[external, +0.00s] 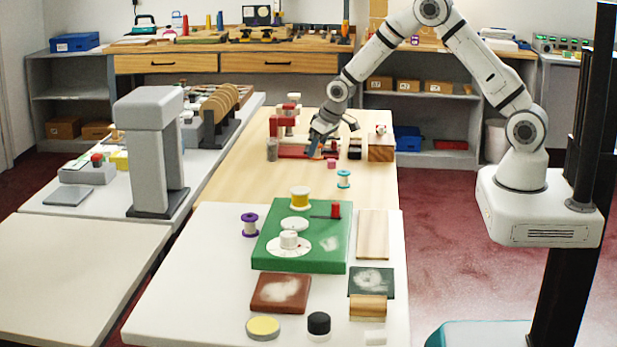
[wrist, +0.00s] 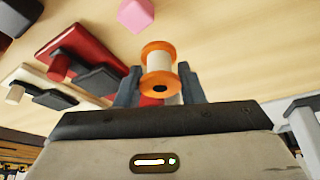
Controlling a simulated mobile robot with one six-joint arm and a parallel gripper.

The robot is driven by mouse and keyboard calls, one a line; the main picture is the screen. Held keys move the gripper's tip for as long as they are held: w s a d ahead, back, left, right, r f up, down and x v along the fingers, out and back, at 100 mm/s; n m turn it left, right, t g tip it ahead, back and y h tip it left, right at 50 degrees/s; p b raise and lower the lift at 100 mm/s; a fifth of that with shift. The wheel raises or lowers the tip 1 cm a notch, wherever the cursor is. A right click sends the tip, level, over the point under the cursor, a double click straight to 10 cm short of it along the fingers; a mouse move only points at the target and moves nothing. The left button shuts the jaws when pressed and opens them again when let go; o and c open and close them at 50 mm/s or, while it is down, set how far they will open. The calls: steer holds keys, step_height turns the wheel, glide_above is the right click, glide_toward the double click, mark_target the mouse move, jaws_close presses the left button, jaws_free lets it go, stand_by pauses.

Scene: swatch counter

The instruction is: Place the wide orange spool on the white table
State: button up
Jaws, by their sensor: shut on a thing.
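The wide orange spool (wrist: 159,58), with orange flanges and a pale winding, sits between the two fingers of my gripper (wrist: 160,78) in the wrist view. My gripper is shut on it. In the external view my gripper (external: 314,148) is low over the far part of the wooden table, beside a red tool; I cannot make out the spool there. Whether the spool is clear of the wood cannot be told. The white table (external: 170,300) stands nearer the camera, adjoining the wooden one.
The white table holds a green board (external: 270,262), a purple spool (external: 250,226), a brown pad (external: 281,292) and several small items; its left front is bare. A pink block (external: 331,163) and a teal spool (external: 343,179) stand near my gripper.

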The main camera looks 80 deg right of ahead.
steer(key=shift+f, duration=1.35)
steer(key=shift+f, duration=0.15)
steer(key=o, duration=1)
steer(key=shift+o, duration=0.2)
